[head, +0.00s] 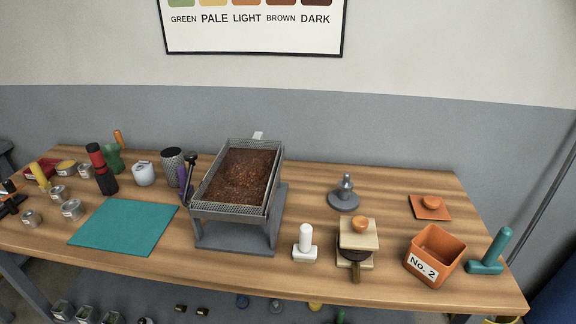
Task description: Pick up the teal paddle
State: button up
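The teal paddle (494,252) is at the right end of the wooden table in the head view. It has a flat base resting on the tabletop and a thick round handle that leans up to the right. It stands just right of the orange bin marked "No. 2" (435,256), with a small gap or light contact that I cannot tell. My gripper is not in view.
The table (390,276) has its right edge close to the paddle. A roaster tray of brown beans (240,178) stands mid-table. An orange knobbed lid (431,204) lies behind the bin. A wooden press (357,236) and white stamp (305,242) stand left of it.

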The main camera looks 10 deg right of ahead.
aim_at(488, 265)
jog(key=z, duration=1.5)
jog(key=i+j+z, duration=0.2)
jog(key=z, duration=0.2)
jog(key=i+j+z, duration=0.15)
jog(key=j+z, duration=0.25)
